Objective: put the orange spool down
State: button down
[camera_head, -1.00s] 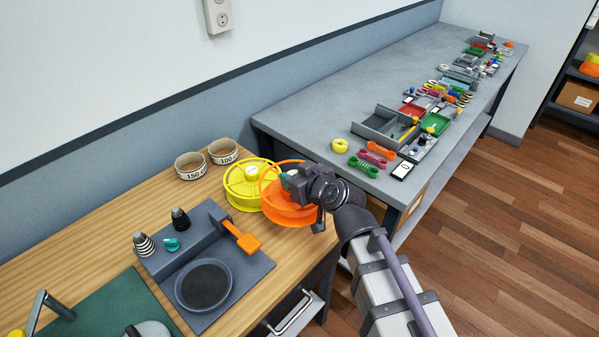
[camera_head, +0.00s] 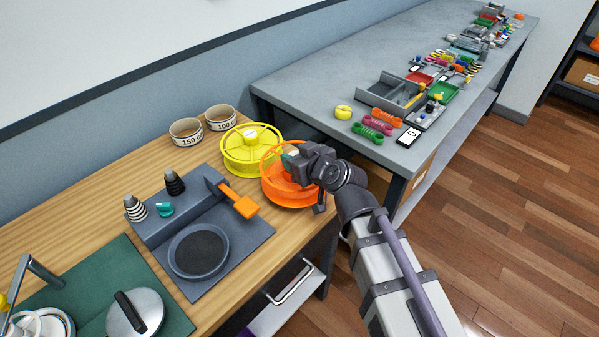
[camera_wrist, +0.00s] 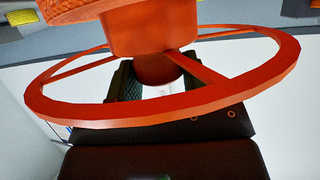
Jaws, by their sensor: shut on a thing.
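The orange spool (camera_head: 288,191) is at the right end of the wooden bench, just right of the yellow spool (camera_head: 250,149). My gripper (camera_head: 297,160) is shut on the orange spool from its right side. In the wrist view the orange spool (camera_wrist: 268,72) fills the upper middle, with its spoked rim nearest and its hub between the dark fingers. In the head view the orange spool overlaps the lower right of the yellow one. I cannot tell whether its underside touches the bench.
A grey tray (camera_head: 230,240) with a round dish and an orange-handled tool lies left of the spools. Two labelled rings (camera_head: 187,132) stand behind. A grey table (camera_head: 330,75) with several small parts runs to the back right. Bare wood shows at left (camera_head: 85,215).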

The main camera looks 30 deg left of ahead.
notch_tip(320, 180, down, 4)
jog(key=b, duration=0.4)
jog(key=shift+r+p, duration=0.3)
jog(key=shift+p, duration=0.05)
jog(key=shift+f, duration=0.2)
jog(key=c, duration=0.5)
grip_release()
jog(key=shift+c, duration=0.2)
